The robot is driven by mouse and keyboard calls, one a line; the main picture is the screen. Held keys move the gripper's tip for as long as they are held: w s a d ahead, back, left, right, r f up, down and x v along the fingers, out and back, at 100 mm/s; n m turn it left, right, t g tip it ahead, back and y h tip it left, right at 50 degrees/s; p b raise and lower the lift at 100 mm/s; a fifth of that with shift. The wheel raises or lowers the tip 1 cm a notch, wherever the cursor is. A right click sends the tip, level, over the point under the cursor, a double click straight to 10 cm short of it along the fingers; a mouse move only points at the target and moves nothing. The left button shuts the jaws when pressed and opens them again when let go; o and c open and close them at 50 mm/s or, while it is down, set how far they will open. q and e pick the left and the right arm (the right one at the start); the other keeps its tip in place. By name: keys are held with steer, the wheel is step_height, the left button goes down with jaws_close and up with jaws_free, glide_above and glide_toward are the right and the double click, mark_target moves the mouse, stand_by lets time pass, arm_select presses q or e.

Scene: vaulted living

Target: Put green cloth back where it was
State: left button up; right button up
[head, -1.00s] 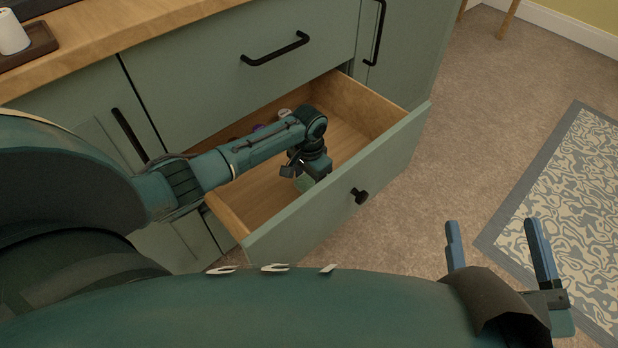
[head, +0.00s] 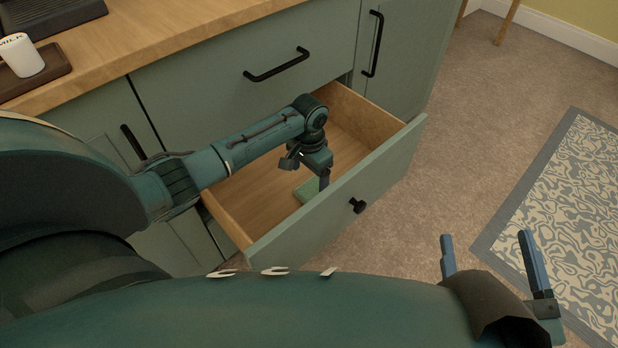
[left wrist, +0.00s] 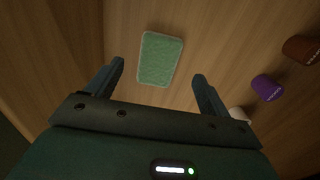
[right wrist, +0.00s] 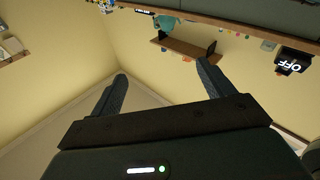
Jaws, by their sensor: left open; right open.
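The green cloth (head: 307,189) lies flat on the floor of the open drawer (head: 262,205), near its front panel. It also shows in the left wrist view as a pale-edged green rectangle (left wrist: 160,59). My left gripper (head: 322,182) reaches down into the drawer above the cloth. In the left wrist view its fingers (left wrist: 158,88) are open, with the cloth beyond and between them, apart from both. My right gripper (head: 487,262) is open and empty, out over the carpet to the right of the drawer; its fingers also show in the right wrist view (right wrist: 164,88).
In the left wrist view a purple item (left wrist: 267,88), a brown item (left wrist: 301,49) and a whitish item (left wrist: 239,115) lie in the drawer. A wooden counter (head: 150,45) with a white cup (head: 21,56) is above. Carpet and a patterned rug (head: 570,210) are at right.

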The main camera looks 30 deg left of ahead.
mark_target(309, 191)
arm_select(q)
step_height(309, 191, up, 6)
steer(key=shift+f+p, duration=0.1)
steer(key=shift+p, duration=0.8)
arm_select(e)
steer(key=shift+s+d+f+h, duration=0.2)
steer(key=shift+d+f+h, duration=0.15)
steer(key=shift+f, duration=0.2)
